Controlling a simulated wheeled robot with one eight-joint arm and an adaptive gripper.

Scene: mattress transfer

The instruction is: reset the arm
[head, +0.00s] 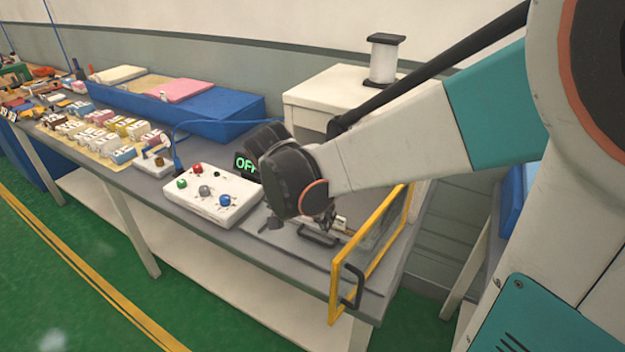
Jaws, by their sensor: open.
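My arm reaches in from the right of the head view, over the right end of a long grey table (262,248). Its dark wrist joint hangs above the table top. My gripper (325,228) is small and partly hidden below the wrist, near a dark handle (317,236) on a flat plate. I see nothing held in it, though its fingers are hard to make out.
A yellow-framed door (337,292) stands open at the table's right end. A white control box (213,195) with coloured buttons and a display reading "OFF" (245,165) sit left of my wrist. Behind are a blue platform (215,110) and a white cabinet (325,92) bearing a spool (384,60).

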